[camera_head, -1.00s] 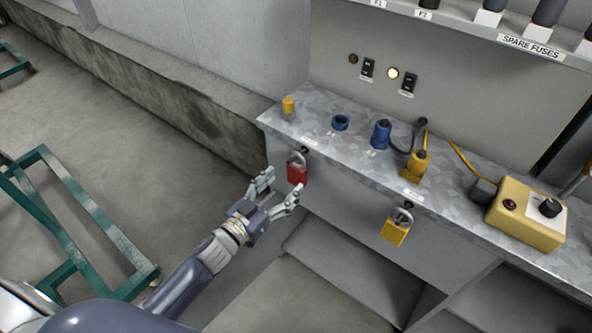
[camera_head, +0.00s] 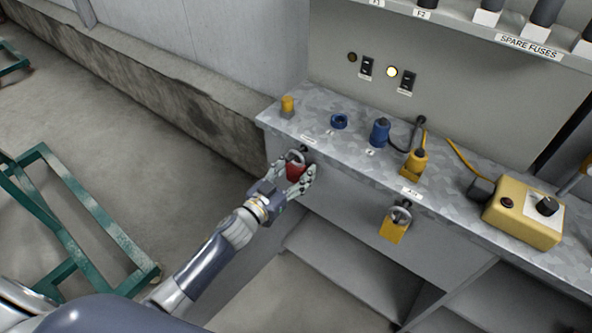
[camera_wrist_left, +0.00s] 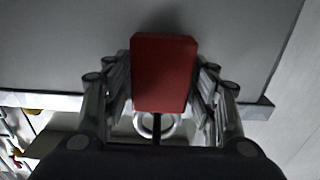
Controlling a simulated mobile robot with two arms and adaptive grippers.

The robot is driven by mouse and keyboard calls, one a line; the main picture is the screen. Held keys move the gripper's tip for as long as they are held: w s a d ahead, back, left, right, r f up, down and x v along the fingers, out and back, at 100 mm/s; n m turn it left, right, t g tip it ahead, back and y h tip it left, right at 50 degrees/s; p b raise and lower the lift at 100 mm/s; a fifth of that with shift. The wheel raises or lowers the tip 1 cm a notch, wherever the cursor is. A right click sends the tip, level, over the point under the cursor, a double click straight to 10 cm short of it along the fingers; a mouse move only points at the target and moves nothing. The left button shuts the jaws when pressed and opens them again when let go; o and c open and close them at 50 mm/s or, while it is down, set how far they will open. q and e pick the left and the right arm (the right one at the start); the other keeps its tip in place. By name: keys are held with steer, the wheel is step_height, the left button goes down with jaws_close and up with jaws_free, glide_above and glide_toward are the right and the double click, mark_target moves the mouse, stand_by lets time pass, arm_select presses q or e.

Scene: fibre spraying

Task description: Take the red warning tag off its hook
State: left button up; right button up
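The red warning tag (camera_head: 294,172) is a small red block with a metal ring at its top, hanging at the front face of the bench. In the left wrist view the red tag (camera_wrist_left: 164,72) fills the middle, with its ring below it. My left gripper (camera_head: 293,174) is open around it, one finger on each side. In the left wrist view the fingers of my left gripper (camera_wrist_left: 164,85) stand close beside the tag's sides; whether they touch it I cannot tell. The hook is mostly hidden behind the ring. My right gripper is not in view.
A yellow padlock-like tag (camera_head: 394,229) hangs further right on the bench front. On the bench top (camera_head: 340,150) stand blue and yellow connectors and a yellow control box (camera_head: 524,212). A green metal frame (camera_head: 85,225) stands on the floor at left.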

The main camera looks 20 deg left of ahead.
arm_select(q)
steer(key=c, duration=0.5)
steer(key=shift+c, duration=0.2)
steer(key=shift+r, duration=0.15)
